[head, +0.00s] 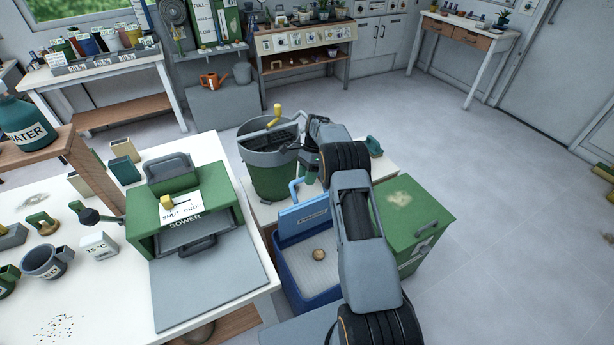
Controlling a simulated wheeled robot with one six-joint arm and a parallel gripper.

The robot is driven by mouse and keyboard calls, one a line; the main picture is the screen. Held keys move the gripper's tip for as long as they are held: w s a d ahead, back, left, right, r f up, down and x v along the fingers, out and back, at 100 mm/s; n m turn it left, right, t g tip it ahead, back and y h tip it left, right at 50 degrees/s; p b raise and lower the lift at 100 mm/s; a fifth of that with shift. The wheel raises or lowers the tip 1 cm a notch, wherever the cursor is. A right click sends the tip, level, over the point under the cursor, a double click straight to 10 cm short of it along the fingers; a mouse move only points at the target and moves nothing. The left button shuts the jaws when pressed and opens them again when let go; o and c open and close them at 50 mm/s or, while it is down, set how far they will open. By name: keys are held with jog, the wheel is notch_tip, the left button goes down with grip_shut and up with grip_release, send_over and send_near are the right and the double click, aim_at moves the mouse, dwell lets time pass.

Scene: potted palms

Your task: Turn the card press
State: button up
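No thing is plainly labelled as a card press. A round green bin with a grey rim (272,180) holds something dark, and a grey crank arm with a yellow knob (277,110) stands over it. My arm reaches up from the bottom middle. My gripper (311,160) is at its far end, just right of the bin and apart from the yellow knob. Its fingers are too small and partly hidden to read.
A blue tray (282,282) with a tan round object (319,254) lies left of my arm. A green cabinet (433,217) stands to its right. A WATER bottle (27,122) and cups stand at left.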

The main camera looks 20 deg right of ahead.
jog(key=shift+r, duration=0.1)
jog(key=v, duration=0.7)
dwell(0.4)
jog(key=shift+d+r, duration=0.1)
jog(key=shift+r, duration=0.1)
